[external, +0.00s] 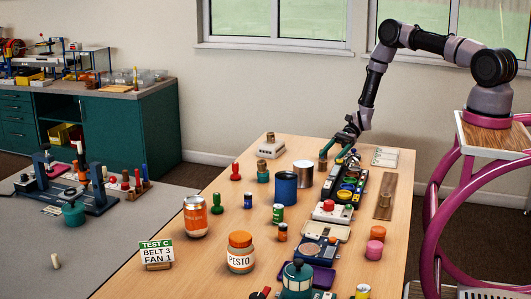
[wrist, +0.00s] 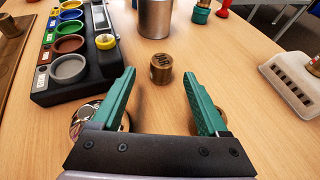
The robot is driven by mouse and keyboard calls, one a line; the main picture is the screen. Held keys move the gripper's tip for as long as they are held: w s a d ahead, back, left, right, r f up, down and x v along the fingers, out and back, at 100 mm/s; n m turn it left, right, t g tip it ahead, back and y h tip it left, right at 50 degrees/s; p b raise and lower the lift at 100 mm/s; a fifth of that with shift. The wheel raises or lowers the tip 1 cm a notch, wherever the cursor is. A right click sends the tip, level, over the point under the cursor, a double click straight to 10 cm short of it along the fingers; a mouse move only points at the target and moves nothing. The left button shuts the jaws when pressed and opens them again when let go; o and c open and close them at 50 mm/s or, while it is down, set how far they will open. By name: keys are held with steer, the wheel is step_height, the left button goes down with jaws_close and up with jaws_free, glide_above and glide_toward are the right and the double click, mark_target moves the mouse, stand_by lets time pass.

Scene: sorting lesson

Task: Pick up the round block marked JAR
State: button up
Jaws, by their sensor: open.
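A small brown round block (wrist: 161,68) with dark grooves on its top stands upright on the table in the wrist view. A pale mark shows on its side, too small to read, so I cannot confirm JAR. My gripper (wrist: 158,80) is open and empty, its green fingers on either side of the view with the block ahead, near the line between the fingertips. In the external view my gripper (external: 335,155) is low over the far end of the table. A brown piece (external: 322,166) beneath a finger appears to be the same block.
A silver can (wrist: 155,18) stands just behind the block. A black tray of coloured cups (wrist: 70,45) lies to the left. A pale slotted box (wrist: 293,82) is at the right. Shiny round things (wrist: 84,122) show partly under my gripper. Bare table lies right of the block.

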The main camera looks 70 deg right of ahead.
mark_target(326, 160)
steer(key=x, duration=0.5)
steer(key=shift+w+a+f, duration=0.15)
steer(key=shift+w+a, duration=0.1)
steer(key=shift+a, duration=0.05)
jaws_close()
